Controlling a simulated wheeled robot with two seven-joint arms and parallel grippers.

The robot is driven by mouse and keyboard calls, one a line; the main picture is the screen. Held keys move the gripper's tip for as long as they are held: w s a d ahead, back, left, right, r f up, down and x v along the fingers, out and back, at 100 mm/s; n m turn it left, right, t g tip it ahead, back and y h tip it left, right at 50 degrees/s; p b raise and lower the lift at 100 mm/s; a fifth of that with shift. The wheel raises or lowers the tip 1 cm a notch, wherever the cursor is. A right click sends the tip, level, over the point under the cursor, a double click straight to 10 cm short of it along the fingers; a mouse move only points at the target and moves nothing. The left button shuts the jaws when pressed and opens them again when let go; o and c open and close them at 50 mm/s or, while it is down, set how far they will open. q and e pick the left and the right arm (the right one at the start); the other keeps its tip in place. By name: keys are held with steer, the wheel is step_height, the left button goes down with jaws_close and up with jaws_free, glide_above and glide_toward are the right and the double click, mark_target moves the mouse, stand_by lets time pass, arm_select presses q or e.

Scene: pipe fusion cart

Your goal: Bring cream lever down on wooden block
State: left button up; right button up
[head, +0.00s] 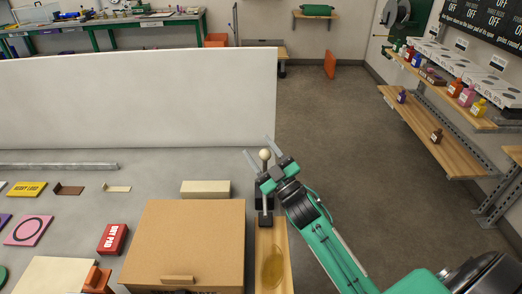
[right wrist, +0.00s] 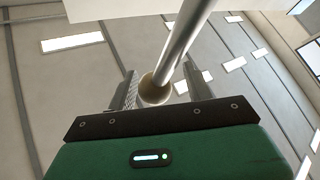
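The lever has a grey metal rod with a cream ball knob (head: 265,154). It stands upright from a black base at the right edge of the bench. My right gripper (head: 259,149) is at the knob, with its fingers open on either side. In the right wrist view the knob (right wrist: 155,91) sits between the two fingers, with a gap visible on its right side; contact on its left is unclear. A pale wooden block (head: 206,188) lies on the bench left of the lever. A wooden board (head: 284,268) with an amber oval runs from the lever base toward me. My left gripper is out of view.
A large cardboard box (head: 190,236) stands left of the board. A white panel (head: 140,98) rises behind the bench. A red box (head: 112,238) and several small items lie at left. Open floor and a wooden shelf (head: 432,135) are at right.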

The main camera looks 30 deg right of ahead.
steer(key=shift+w+d, duration=0.1)
steer(key=shift+f, duration=0.2)
arm_select(q)
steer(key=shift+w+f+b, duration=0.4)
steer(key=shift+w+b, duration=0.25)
steer(key=shift+b, duration=0.05)
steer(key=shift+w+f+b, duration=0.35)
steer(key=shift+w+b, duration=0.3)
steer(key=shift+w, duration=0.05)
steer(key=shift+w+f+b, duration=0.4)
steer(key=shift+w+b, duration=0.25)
steer(key=shift+b, duration=0.05)
arm_select(e)
steer(key=v, duration=1.3)
steer(key=shift+s, duration=0.4)
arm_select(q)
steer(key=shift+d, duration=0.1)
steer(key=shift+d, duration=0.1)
arm_select(e)
steer(key=shift+s, duration=0.1)
